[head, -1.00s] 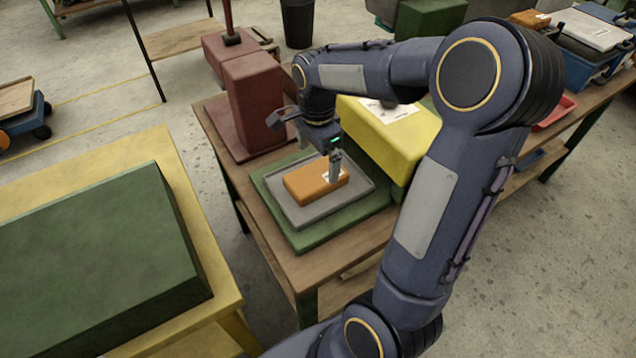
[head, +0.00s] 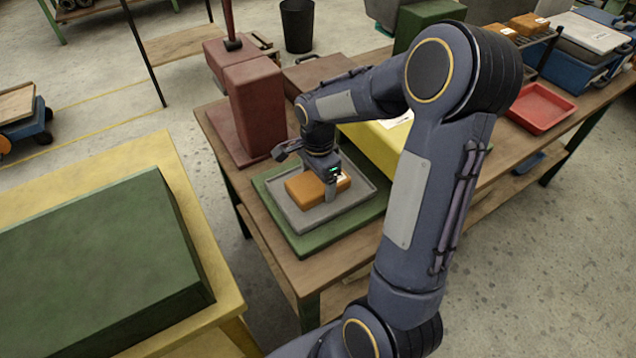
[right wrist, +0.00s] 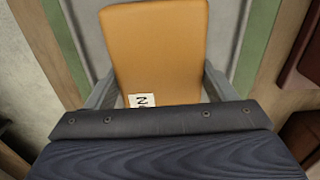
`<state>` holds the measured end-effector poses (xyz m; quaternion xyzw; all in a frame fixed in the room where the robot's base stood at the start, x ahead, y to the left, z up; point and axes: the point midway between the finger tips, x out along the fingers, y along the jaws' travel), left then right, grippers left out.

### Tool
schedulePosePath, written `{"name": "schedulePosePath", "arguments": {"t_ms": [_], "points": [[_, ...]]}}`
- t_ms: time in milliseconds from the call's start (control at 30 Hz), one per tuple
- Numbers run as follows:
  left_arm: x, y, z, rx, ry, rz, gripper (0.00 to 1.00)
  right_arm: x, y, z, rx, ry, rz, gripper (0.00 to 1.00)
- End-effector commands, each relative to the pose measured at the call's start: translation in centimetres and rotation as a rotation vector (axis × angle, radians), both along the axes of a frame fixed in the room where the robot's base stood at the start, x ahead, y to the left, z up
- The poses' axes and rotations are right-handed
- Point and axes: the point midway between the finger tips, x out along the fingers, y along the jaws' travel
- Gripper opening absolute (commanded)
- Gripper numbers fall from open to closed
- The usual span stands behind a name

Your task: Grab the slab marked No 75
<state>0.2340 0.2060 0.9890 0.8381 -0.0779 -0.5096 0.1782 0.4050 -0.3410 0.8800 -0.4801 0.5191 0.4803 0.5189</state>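An orange slab (head: 305,189) with a white label lies in a shallow grey tray (head: 300,218) on a green board. My right gripper (head: 330,190) is down over the slab, with one finger along its near side. In the right wrist view the slab (right wrist: 160,50) lies between the two fingers (right wrist: 160,85), one close to each long side. I cannot tell whether they press on it. Its label (right wrist: 142,101) shows an N on its side; the rest is cut off by the gripper body, so the number cannot be read. My left gripper is not in view.
A dark red block (head: 255,108) stands behind the tray, and a yellow block (head: 385,142) is close on its right, partly behind my arm. A red tray (head: 541,106) and smaller orange slabs (head: 528,24) are farther right. A large green block (head: 95,265) is on the yellow table.

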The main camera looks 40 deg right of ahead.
Motion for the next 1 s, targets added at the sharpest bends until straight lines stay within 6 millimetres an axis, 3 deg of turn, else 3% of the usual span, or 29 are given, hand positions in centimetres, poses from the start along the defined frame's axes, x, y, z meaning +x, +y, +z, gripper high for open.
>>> {"name": "schedulePosePath", "arguments": {"t_ms": [33, 267, 567, 1000], "points": [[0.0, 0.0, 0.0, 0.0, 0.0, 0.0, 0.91, 0.0, 0.0, 0.0, 0.0, -0.001, 0.0, 0.7], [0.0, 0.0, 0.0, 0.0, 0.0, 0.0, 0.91, 0.1, 0.0, 0.1, 0.0, -0.002, 0.0, 0.42], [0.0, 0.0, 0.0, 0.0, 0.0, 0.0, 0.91, 0.1, 0.0, 0.8, -0.001, -0.005, 0.0, 0.42], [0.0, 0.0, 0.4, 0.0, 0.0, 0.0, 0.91, 0.1, 0.0, 8.7, 0.0, -0.006, 0.001, 0.42]]}}
